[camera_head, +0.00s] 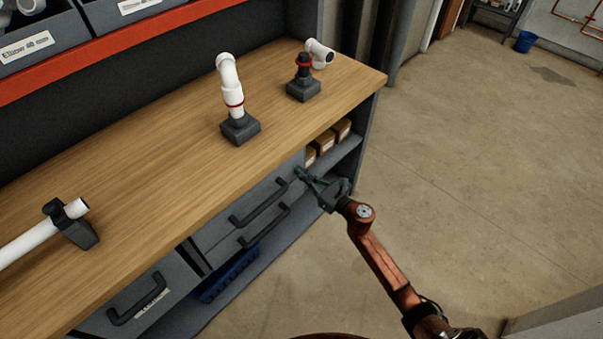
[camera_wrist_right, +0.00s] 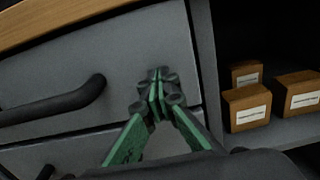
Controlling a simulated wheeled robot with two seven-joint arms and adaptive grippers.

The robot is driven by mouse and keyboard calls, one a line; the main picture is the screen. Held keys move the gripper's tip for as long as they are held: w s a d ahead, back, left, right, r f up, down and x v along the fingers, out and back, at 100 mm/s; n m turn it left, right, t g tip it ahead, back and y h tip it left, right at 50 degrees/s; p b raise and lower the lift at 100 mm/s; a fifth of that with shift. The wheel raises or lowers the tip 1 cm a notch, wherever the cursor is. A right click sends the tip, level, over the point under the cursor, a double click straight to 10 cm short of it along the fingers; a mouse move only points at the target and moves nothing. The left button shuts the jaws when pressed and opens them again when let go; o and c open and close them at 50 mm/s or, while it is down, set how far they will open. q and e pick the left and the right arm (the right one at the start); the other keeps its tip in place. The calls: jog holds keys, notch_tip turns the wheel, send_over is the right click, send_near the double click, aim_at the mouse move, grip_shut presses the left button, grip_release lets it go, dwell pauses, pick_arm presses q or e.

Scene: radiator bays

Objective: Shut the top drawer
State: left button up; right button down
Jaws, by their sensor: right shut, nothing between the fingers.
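The top drawer (camera_head: 283,184) is a grey front with a dark bar handle (camera_head: 258,203), under the wooden worktop. In the right wrist view its front (camera_wrist_right: 130,50) fills the left and middle, with its handle (camera_wrist_right: 60,104) at left. The drawer sits close under the worktop edge; I cannot tell exactly how far out it stands. My right gripper (camera_head: 300,174) is shut and empty, at the right part of the drawer front, right of the handle. Its green fingertips (camera_wrist_right: 157,88) are at or very near the front; contact is unclear. My left gripper is not in view.
A lower drawer handle (camera_head: 263,226) is just below. An open shelf with several small boxes (camera_head: 326,141) is to the right. Pipe fittings (camera_head: 240,127) stand on the worktop (camera_head: 165,155). A blue crate (camera_head: 226,275) is underneath.

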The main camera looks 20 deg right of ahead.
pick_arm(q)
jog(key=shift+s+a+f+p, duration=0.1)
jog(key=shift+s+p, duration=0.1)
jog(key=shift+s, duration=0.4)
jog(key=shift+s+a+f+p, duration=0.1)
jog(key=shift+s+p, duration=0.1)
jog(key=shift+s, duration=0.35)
pick_arm(e)
jog(key=v, duration=1.3)
jog(key=shift+s, duration=0.2)
jog(key=shift+d+f, duration=0.1)
jog(key=shift+f, duration=0.05)
